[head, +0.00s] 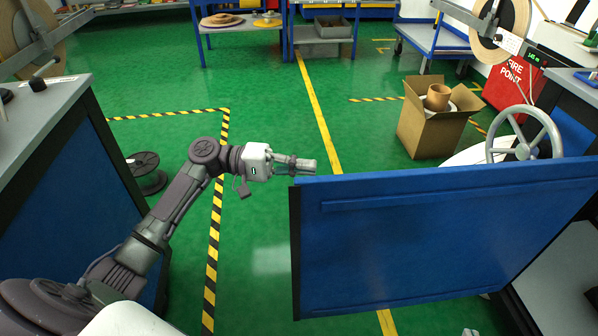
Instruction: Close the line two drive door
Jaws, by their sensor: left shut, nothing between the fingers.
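A blue door panel (430,240) stands swung out from the machine on the right. Its free edge is toward the middle of the view and its far side meets the machine cabinet at the right. My left gripper (308,166) is shut and empty. Its fingertips are at the top corner of the door's free edge; I cannot tell whether they touch it. My right gripper is not in view. No label on the door is readable.
A grey handwheel (525,138) stands behind the door. A cardboard box (430,125) sits on the green floor beyond it. A black spool (145,172) lies by the left cabinet (75,190). The floor between is clear.

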